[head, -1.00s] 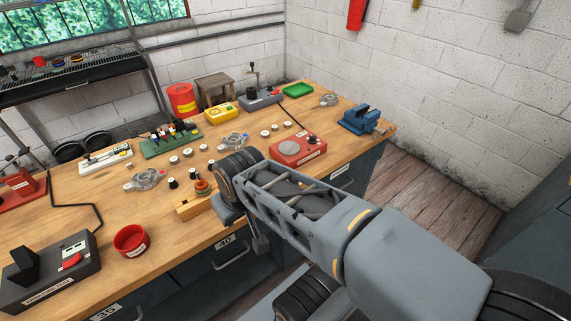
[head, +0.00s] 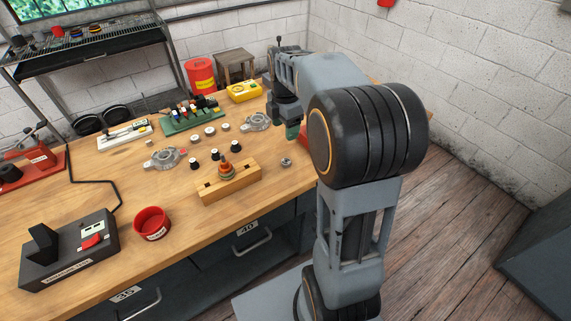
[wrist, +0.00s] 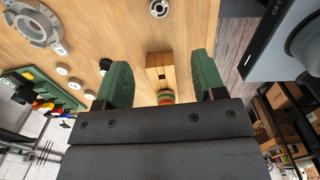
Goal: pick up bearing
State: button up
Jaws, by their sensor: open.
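The bearing looks to be the small grey metal ring (head: 286,162) lying on the bench near its front edge, right of the wooden block. In the wrist view the ring (wrist: 159,8) shows at the top edge, beyond my fingertips. My gripper (wrist: 160,66) is open, with two green fingers apart and nothing between them. In the head view my gripper (head: 292,131) points down above the bench, a little behind the ring and apart from it. My arm hides part of the bench behind it.
The wooden block (head: 228,186) with a coloured stacked piece stands left of the ring. Several small white-topped cylinders and two metal housings (head: 165,158) lie further left and back. A red box (head: 304,134) is partly hidden behind my gripper. Bare wood surrounds the ring.

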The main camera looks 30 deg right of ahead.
send_over(286, 161)
jog(key=shift+n, duration=0.3)
notch_tip(286, 161, down, 8)
jog(key=shift+r, duration=0.1)
jog(key=shift+f, duration=3.05)
jog(key=c, duration=1)
